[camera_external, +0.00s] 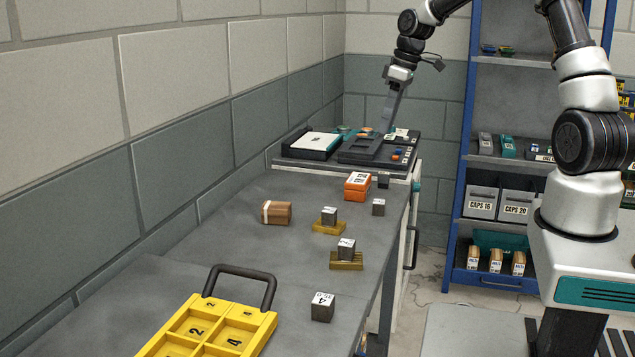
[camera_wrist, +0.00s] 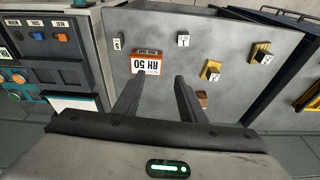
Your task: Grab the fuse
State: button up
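No part is plainly marked as a fuse. The likeliest is an orange block with a white label (camera_external: 357,186), on the grey bench in the external view. In the wrist view, this block (camera_wrist: 147,64) has large upside-down lettering that seems to read "RH 50" and lies just beyond my left fingertip. My gripper (camera_wrist: 160,77) has its two dark fingers apart, with nothing held between them. In the external view my gripper (camera_external: 386,125) hangs over the panel at the bench's far end, beyond the orange block.
Small grey numbered cubes (camera_external: 378,207) stand around the block, some on yellow stands (camera_external: 346,262). A brown block (camera_external: 276,213) lies to the left. A yellow tray with a handle (camera_external: 240,271) is at the front. A control panel (camera_external: 375,150) fills the far end. A blue shelf (camera_external: 466,120) stands right.

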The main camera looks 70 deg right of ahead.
jog(key=s+d+f+t, duration=0.1)
jog(key=s+d+f, duration=0.1)
jog(key=d, duration=0.4)
jog(key=s+d+f+t, duration=0.1)
jog(key=s+d+f, duration=0.1)
jog(key=d, duration=0.4)
send_near(385, 173)
jog(key=shift+n, duration=0.4)
jog(key=x, duration=0.5)
jog(key=shift+w+d+f, duration=0.1)
jog(key=shift+w+d, duration=0.25)
jog(key=shift+s+a+x, duration=0.1)
jog(key=shift+a+x, duration=0.05)
jog(key=shift+x, duration=1.15)
jog(key=shift+s+a+x, duration=0.15)
jog(key=shift+a+x, duration=0.05)
jog(key=shift+x, duration=1.1)
jog(key=shift+f, duration=0.1)
grip_shut()
